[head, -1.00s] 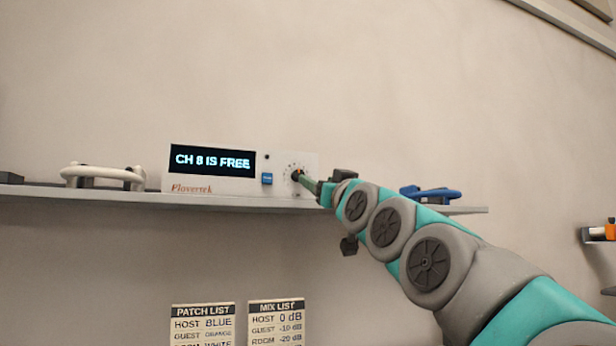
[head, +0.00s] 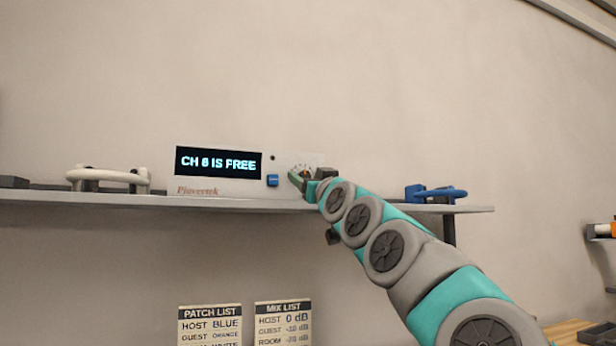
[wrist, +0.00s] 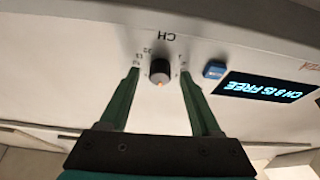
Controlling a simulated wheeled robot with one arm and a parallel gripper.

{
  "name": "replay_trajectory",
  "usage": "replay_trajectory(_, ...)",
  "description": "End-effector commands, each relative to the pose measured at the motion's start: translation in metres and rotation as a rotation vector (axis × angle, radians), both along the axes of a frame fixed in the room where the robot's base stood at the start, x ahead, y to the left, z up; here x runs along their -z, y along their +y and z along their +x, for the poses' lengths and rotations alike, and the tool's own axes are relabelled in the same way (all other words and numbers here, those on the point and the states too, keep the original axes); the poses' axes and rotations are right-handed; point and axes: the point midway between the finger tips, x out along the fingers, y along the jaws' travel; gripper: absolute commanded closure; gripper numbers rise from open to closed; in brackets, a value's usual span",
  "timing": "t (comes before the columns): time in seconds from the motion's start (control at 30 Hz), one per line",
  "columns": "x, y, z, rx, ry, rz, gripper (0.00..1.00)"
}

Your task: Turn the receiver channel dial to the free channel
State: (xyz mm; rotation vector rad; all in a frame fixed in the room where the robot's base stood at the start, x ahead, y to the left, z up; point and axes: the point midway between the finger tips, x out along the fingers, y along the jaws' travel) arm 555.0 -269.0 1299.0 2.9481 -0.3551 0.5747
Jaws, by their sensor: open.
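The white receiver (head: 222,187) stands on the wall shelf, and its dark display (head: 218,161) reads "CH 8 IS FREE". My gripper (wrist: 159,75) is open, with one green finger on each side of the dial and a gap showing on both sides. In the head view my gripper (head: 297,178) is at the receiver's right part and hides the dial.
A blue button (head: 272,180) sits between the display and the dial. The shelf (head: 120,198) also bears a white handled thing (head: 108,177) at left and a blue one (head: 436,194) at right. Patch list (head: 210,325) and mix list (head: 283,322) signs hang below.

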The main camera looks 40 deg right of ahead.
Motion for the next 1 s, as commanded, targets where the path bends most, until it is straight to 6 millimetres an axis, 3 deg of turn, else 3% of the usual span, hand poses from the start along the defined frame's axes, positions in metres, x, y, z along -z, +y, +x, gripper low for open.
replay_trajectory(0.23,0.0003,-0.0002,0.0003,0.000,0.001,0.000,0.37)
replay_trajectory(0.8,0.0004,-0.0002,0.0003,0.000,0.001,0.000,1.00)
replay_trajectory(1.0,0.0004,-0.0002,0.0003,0.000,0.001,0.000,1.00)
